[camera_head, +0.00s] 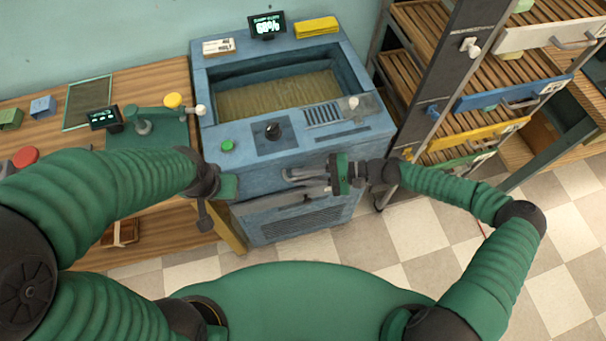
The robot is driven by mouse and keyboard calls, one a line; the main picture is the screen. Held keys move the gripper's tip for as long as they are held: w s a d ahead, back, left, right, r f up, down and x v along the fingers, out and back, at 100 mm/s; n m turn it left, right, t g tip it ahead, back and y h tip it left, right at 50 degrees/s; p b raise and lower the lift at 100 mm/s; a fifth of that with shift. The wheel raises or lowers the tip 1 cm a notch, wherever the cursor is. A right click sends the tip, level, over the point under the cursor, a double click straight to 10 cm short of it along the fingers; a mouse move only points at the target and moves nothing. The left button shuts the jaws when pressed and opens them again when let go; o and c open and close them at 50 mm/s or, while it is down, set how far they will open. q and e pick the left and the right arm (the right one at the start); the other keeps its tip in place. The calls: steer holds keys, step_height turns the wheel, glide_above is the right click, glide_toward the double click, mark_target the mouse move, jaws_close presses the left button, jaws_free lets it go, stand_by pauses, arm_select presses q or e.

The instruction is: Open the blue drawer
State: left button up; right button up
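The blue drawer (485,98) is in the slatted rack at the right, between a white drawer above and a yellow one below. Its front carries a grey bar handle (521,104) and a white label. The drawer front looks undamaged and nothing touches it. My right gripper (288,182) is in front of the blue machine, pointing left, well to the left of the drawer. Its fingers look spread with nothing between them. My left gripper (236,187) is by the machine's left front corner, far from the drawer; its fingers are not clear.
The white drawer (522,38), yellow drawer (480,140) and green drawer (465,160) share the rack. A dark upright post (440,85) stands at its left front. The blue machine (215,140) fills the middle. The checkered floor (400,235) before the rack is clear.

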steer(key=shift+d, duration=0.3)
jaws_close()
arm_select(q)
steer(key=shift+d, duration=0.2)
arm_select(e)
steer(key=shift+a, duration=0.1)
stand_by(0.7)
